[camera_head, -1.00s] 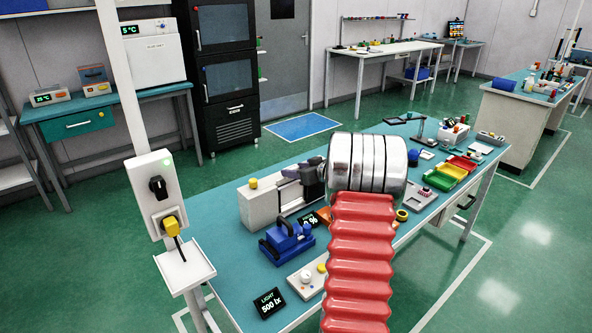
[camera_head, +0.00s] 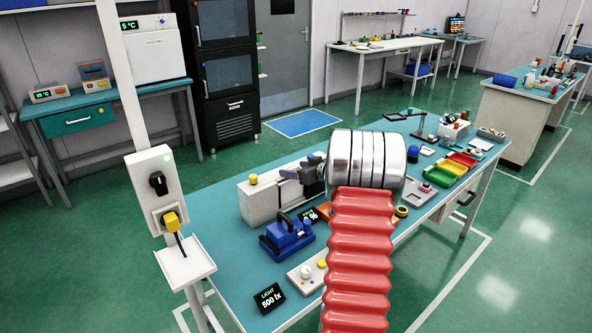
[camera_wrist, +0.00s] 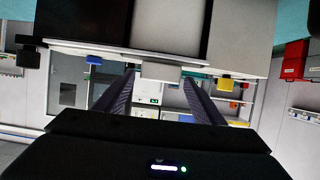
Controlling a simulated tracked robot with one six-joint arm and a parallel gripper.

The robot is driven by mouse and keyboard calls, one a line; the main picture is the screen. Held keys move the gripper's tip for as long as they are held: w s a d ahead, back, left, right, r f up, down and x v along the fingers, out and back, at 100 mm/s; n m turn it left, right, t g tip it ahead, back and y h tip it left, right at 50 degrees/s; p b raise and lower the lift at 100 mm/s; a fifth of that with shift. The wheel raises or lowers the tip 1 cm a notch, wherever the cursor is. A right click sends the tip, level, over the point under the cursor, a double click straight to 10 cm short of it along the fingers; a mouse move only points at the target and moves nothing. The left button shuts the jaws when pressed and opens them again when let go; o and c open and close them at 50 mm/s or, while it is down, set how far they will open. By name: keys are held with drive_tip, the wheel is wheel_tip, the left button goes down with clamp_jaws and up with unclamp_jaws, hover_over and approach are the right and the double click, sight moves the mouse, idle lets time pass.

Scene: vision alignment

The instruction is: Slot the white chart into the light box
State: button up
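The light box (camera_head: 262,199) is a pale grey box with a yellow knob, standing on the bench. It fills the top of the wrist view (camera_wrist: 235,35), with a white panel, a dark band and a grey panel. The white chart cannot be made out for certain. A thin white edge runs along the box, and a small white tab (camera_wrist: 161,72) shows there, possibly the chart's. In the wrist view my gripper (camera_wrist: 160,78) has fingers apart on either side of the tab, with small gaps. Contact is unclear.
A blue device (camera_head: 287,236), a light readout (camera_head: 269,298) and a white control panel (camera_head: 307,273) are in front of the box. A partly hidden percent display is close by. Coloured trays (camera_head: 447,170) lie farther right.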

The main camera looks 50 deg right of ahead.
drive_tip(key=shift+o, duration=0.8)
drive_tip(key=shift+s, duration=0.1)
drive_tip(key=v, duration=1.3)
drive_tip(key=shift+s+r, duration=0.15)
drive_tip(key=shift+s, duration=0.15)
